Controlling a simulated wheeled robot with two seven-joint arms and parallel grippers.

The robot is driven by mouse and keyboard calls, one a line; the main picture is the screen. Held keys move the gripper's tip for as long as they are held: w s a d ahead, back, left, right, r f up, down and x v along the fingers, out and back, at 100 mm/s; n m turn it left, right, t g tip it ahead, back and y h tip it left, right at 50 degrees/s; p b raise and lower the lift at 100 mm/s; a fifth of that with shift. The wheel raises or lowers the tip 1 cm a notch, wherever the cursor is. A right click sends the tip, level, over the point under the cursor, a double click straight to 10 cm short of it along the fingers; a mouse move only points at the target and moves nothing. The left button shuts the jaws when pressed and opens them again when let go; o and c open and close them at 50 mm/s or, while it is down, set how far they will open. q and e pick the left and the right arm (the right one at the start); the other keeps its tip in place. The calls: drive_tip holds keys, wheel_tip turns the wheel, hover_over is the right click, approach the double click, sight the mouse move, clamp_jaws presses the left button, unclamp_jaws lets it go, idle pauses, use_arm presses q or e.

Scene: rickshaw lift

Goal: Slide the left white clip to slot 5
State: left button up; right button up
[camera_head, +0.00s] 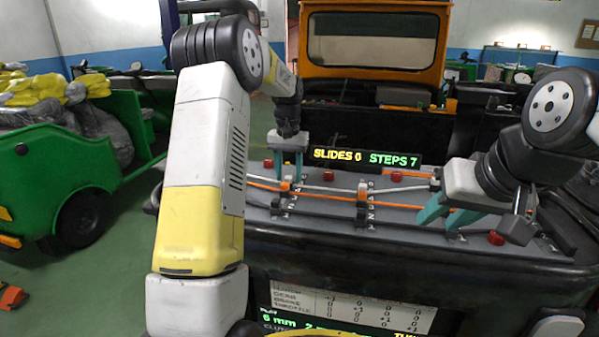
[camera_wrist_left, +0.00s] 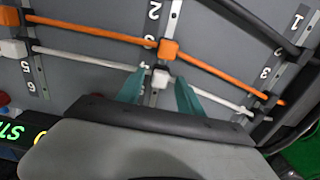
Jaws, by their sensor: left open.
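A small white clip (camera_wrist_left: 160,79) sits on the pale cable (camera_wrist_left: 80,57) in the left wrist view, between the two teal fingers of my left gripper (camera_wrist_left: 159,91). The fingers stand apart, one on each side of it. In the head view my left gripper (camera_head: 289,165) points down at the panel's left rail, and the white clip is not clearly seen. Another white clip (camera_wrist_left: 13,49) sits farther left in the wrist view, by a rail with small numbers near it. My right gripper (camera_head: 447,213) is low over the panel's right part, its teal fingers apart.
An orange cable (camera_wrist_left: 100,32) runs beside the pale one, with an orange clip (camera_wrist_left: 168,49) near the held-open fingers and another orange clip (camera_wrist_left: 9,16) at left. Red knobs (camera_head: 396,176) stand along the panel. A display (camera_head: 366,157) reads SLIDES 0, STEPS 7.

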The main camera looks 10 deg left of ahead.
use_arm(q)
drive_tip(key=shift+c, duration=0.4)
clamp_jaws()
idle(0.9)
